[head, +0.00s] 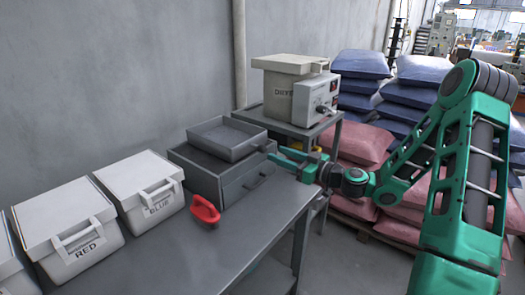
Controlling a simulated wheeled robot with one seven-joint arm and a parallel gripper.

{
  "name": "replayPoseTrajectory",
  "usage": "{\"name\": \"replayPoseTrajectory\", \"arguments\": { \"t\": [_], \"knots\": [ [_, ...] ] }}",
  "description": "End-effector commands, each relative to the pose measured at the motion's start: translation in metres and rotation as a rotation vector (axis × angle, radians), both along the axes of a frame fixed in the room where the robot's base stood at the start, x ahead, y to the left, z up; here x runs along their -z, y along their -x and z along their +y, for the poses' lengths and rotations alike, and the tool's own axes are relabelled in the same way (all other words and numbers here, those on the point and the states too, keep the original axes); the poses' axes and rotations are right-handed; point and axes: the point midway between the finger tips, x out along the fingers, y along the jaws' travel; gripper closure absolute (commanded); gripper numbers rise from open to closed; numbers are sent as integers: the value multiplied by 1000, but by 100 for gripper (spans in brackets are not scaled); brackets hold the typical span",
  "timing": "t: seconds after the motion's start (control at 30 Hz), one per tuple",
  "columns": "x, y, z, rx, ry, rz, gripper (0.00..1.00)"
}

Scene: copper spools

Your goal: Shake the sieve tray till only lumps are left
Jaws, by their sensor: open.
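The sieve tray, a shallow grey tray (228,138), rests slightly askew on top of a larger grey box (231,183) on the metal table. Its inside looks dark, and I cannot make out any lumps or fine material in it. My gripper (276,156) is open at the right end of the tray, close to a small grip there. The fingertips are small and partly hidden, so I cannot tell whether they are around the grip or only beside it.
White lidded bins marked BLUE (147,188) and RED (72,228) stand left on the table (190,250). A red handled object (204,210) lies before the box. A dryer (290,85) stands behind; stacked pink sacks (350,150) and blue sacks (365,65) are at right.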

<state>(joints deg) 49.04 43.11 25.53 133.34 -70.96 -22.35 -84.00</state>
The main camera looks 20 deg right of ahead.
Motion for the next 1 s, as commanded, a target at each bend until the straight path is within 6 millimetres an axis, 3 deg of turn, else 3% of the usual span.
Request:
{"name": "replayPoseTrajectory", "arguments": {
  "t": [0.4,0.87,0.9,1.0],
  "knots": [
    [0,-55,42,-5,1,-1,58],
    [0,-66,50,-3,1,2,58],
    [0,-66,50,-3,1,2,60],
    [0,-66,50,-3,1,2,84]
  ]
}}
